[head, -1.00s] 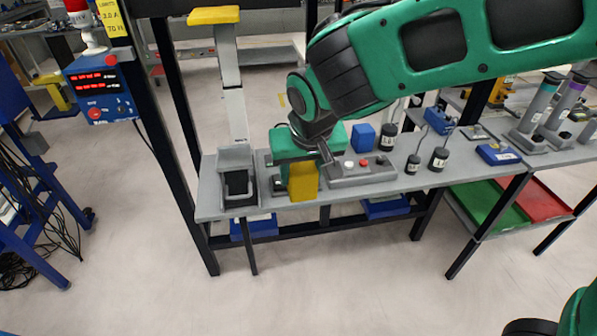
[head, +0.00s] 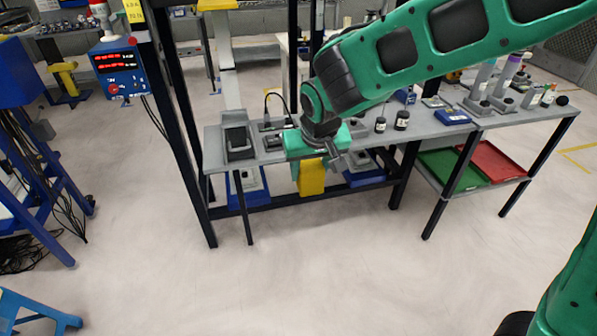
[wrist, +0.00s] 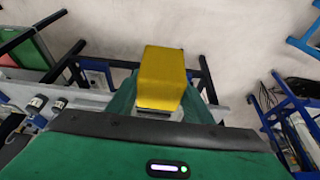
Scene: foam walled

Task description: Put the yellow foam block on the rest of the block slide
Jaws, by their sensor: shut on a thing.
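The yellow foam block (head: 312,178) is held in my gripper (head: 314,158), in front of the bench's near edge in the head view. In the wrist view the block (wrist: 163,75) fills the gap between the green fingers of my gripper (wrist: 160,102), with pale floor beyond it. A grey slide (head: 228,85) rises from the bench's left end, with a dark open box-like rest (head: 238,141) at its foot. The rest is left of my gripper and looks empty. My arm hides part of the bench behind the gripper.
The grey bench (head: 437,124) carries small black cylinders (head: 401,120) and a blue box (head: 452,117) to the right. Black posts stand at its left end. Green (head: 448,170) and red (head: 491,161) trays sit lower right. The floor (head: 330,270) in front is clear.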

